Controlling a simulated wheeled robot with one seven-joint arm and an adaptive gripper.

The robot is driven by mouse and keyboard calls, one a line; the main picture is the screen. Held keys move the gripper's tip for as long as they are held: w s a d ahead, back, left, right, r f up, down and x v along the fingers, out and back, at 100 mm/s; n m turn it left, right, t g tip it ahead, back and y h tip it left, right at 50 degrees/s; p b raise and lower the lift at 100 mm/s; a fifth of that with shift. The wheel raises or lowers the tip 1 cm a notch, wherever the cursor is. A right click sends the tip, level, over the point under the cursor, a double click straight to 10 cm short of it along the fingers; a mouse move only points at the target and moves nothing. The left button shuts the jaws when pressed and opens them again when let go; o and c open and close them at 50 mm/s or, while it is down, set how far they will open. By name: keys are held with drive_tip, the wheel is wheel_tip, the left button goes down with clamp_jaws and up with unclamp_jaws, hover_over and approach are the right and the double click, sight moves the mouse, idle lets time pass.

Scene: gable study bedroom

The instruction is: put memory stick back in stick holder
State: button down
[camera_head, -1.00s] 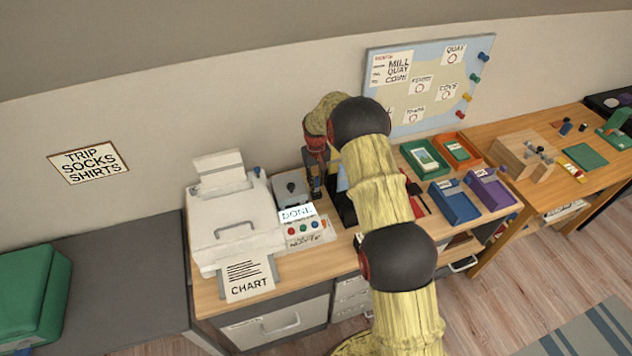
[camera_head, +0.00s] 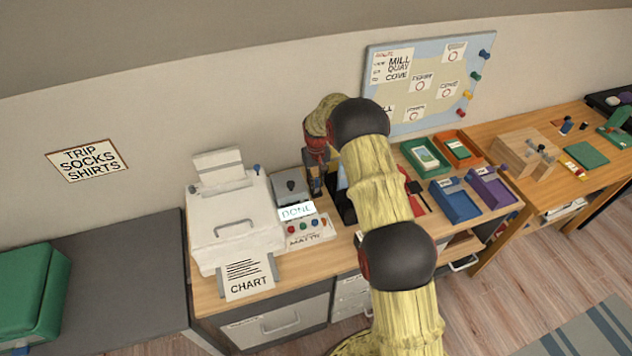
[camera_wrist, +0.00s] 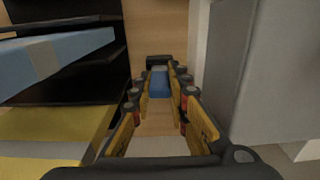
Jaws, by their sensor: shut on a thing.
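My gripper (camera_head: 316,192) points down between the grey box with the dark knob and a black rack on the desk. In the wrist view my gripper (camera_wrist: 159,90) is shut on a small blue piece (camera_wrist: 158,84), which looks like the memory stick. A black part shows at its far end; I cannot tell whether it belongs to the stick. The wooden desk top shows around it. I cannot pick out the stick holder with certainty.
The grey box (camera_wrist: 248,75) stands close on the right of my gripper, the black rack (camera_wrist: 75,80) close on the left. The white printer (camera_head: 232,215) and a button panel (camera_head: 308,232) are nearby. A green tray (camera_head: 424,160) and blue tray (camera_head: 455,207) lie right.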

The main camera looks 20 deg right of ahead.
sight(316, 178)
drive_tip(key=shift+f+b, duration=0.45)
drive_tip(key=shift+f, duration=0.55)
drive_tip(key=c, duration=1.6)
unclamp_jaws()
drive_tip(key=shift+c, duration=0.2)
wheel_tip(316, 178, up, 12)
drive_tip(key=shift+f, duration=0.1)
